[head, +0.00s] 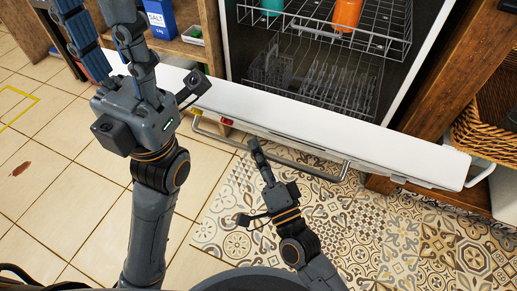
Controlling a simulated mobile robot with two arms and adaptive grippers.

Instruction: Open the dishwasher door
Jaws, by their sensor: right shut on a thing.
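The dishwasher (305,55) is at the top centre of the head view. Its white door (330,120) is tilted out, with the racks visible behind its top edge. A grey bar handle (320,169) runs along the door's front. My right gripper (256,148) reaches up from below and is shut on the handle near its left part; the exact contact is small in view. My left gripper (103,25) is large at the upper left, left of the door, with its fingers spread and nothing between them.
The upper rack holds an orange cup (347,13) and a teal cup (272,5). A blue salt box (160,18) stands on the wooden shelf at left. A wicker basket (485,125) sits at right. Patterned tiles (370,225) below the door are clear.

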